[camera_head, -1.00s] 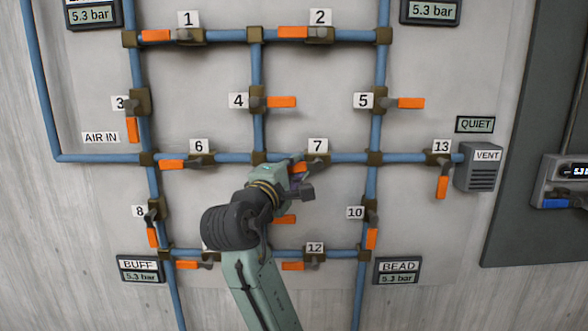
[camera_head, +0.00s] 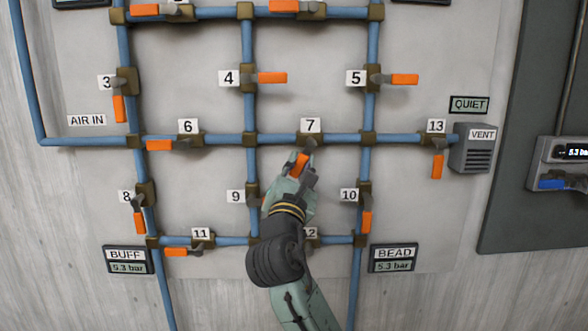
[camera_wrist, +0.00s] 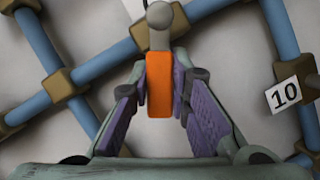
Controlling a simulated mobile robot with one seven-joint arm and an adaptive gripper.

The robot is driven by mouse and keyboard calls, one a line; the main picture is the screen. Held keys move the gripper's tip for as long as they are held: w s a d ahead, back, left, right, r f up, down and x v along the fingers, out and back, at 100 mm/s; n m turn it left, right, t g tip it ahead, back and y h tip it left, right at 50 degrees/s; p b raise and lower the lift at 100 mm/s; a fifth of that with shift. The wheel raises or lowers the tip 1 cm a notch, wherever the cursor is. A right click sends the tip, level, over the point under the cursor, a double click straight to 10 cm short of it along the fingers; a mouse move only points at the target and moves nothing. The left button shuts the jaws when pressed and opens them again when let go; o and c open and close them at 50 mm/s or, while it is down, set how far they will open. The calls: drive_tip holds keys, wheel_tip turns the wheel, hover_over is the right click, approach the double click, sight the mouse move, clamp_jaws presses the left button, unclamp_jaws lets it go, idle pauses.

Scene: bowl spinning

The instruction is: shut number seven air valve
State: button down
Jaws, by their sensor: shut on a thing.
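The number seven valve (camera_head: 311,140) sits on the middle horizontal blue pipe under its "7" label. Its orange handle (camera_head: 301,166) points down and slightly left, across the pipe. My gripper (camera_head: 299,172) reaches up from below and is shut on this handle. In the wrist view the orange handle (camera_wrist: 159,84) stands upright between the purple pads of my gripper (camera_wrist: 158,95). The valve's grey pivot (camera_wrist: 160,15) shows just beyond the fingertips. My arm hides the handle of valve 9 and most of valve 12.
Valve 6 (camera_head: 190,141) has its handle along the pipe at the left. Valve 10 (camera_head: 366,199) is close on the right, with its handle down. Valve 13 (camera_head: 437,145) has its handle down. The BUFF gauge (camera_head: 127,261) and BEAD gauge (camera_head: 393,258) read 5.3 bar.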

drive_tip(key=n, duration=0.1)
drive_tip(key=d+n+y+b, duration=0.1)
drive_tip(key=n, duration=0.2)
drive_tip(key=shift+d+f+t+y, duration=0.15)
drive_tip(key=shift+f+t+y, duration=0.15)
drive_tip(key=shift+y, duration=0.1)
drive_tip(key=shift+d+n+y+b, duration=0.25)
drive_tip(key=shift+n+y, duration=0.15)
drive_tip(key=shift+n, duration=0.35)
drive_tip(key=shift+d+n+y+b, duration=0.1)
drive_tip(key=shift+n+y+b, duration=0.25)
drive_tip(key=shift+n, duration=0.45)
drive_tip(key=shift+d+n+y+b, duration=0.2)
drive_tip(key=shift+n+y, duration=0.25)
drive_tip(key=shift+n, duration=0.3)
drive_tip(key=c, duration=1.5)
unclamp_jaws()
drive_tip(key=v, duration=1.2)
drive_tip(key=shift+d+f, duration=0.1)
drive_tip(key=shift+f, duration=0.05)
